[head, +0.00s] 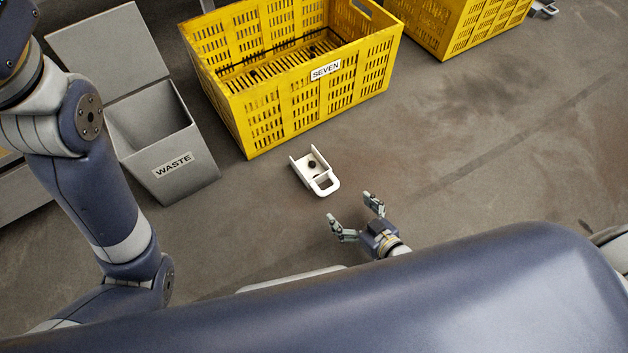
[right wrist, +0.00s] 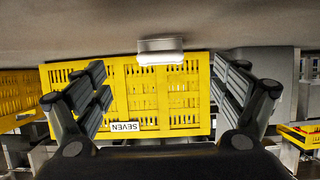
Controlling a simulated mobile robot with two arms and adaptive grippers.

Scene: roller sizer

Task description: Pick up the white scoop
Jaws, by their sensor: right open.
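The white scoop (head: 316,174) lies on the floor in front of the yellow crate marked SEVEN, its looped handle toward my right gripper. A small dark lump (head: 312,164) shows in its pan. My right gripper (head: 350,207) is open and empty, just in front of the scoop's handle and apart from it. In the right wrist view, which is upside down, the scoop (right wrist: 160,55) shows between and beyond the spread fingers (right wrist: 160,95). My left arm comes in at the left, but its gripper is not in view.
The yellow crate SEVEN (head: 325,70) stands behind the scoop. A grey bin marked WASTE (head: 172,165) stands to the left. The floor to the right is clear.

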